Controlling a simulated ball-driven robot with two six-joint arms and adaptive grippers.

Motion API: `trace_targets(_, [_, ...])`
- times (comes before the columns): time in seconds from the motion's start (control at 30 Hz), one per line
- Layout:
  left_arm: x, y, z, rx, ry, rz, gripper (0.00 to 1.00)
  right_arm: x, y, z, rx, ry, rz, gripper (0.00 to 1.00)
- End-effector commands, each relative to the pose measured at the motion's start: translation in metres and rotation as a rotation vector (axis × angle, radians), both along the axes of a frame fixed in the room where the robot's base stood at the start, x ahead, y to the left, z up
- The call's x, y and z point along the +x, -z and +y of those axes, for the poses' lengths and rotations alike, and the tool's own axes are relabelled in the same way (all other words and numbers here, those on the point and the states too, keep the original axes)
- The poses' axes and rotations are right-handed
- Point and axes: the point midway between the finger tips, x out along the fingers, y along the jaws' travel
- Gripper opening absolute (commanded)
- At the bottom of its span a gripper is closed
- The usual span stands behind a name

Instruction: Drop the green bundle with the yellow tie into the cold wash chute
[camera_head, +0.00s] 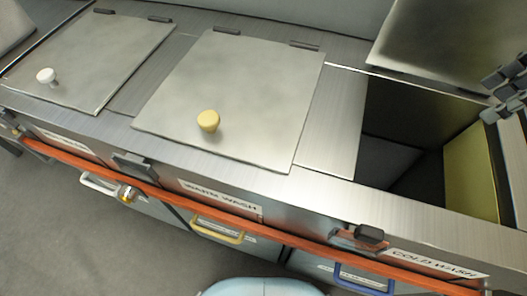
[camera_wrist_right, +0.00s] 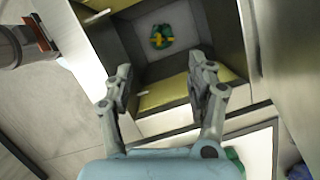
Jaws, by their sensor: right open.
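The green bundle with the yellow tie (camera_wrist_right: 161,36) lies on the pale floor deep inside an open chute in the right wrist view. The cold wash chute (camera_head: 401,118) is open at the right of the head view, above its COLD WASH label (camera_head: 434,263), with its lid (camera_head: 450,45) raised behind it. My right gripper (camera_wrist_right: 160,78) is open and empty above the opening, apart from the bundle; its dark fingers (camera_head: 508,90) also show at the right edge of the head view. My left gripper is not in view.
The warm wash lid (camera_head: 262,85) with a yellow knob (camera_head: 208,120) is shut, as is a lid with a white knob (camera_head: 46,76). An orange rail (camera_head: 165,186) runs along the counter's front. A green item (camera_wrist_right: 233,157) and a blue item (camera_wrist_right: 299,172) show at the wrist view's lower right.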

Motion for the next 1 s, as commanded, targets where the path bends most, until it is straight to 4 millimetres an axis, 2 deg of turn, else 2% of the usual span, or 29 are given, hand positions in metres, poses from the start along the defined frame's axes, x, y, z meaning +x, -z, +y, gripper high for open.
trace_targets(0.3, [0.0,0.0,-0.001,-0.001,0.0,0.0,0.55,-0.011,-0.06,-0.017,-0.011,-0.004,-0.003,0.57])
trace_targets(0.5, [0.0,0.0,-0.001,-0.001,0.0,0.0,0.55,-0.016,-0.088,-0.024,-0.009,-0.004,0.0,0.57])
trace_targets(0.73, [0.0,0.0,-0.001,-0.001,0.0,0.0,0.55,-0.019,-0.104,-0.026,-0.003,-0.003,0.0,0.57])
trace_targets(1.0, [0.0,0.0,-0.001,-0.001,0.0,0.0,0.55,-0.02,-0.106,-0.026,0.0,-0.001,0.0,0.57])
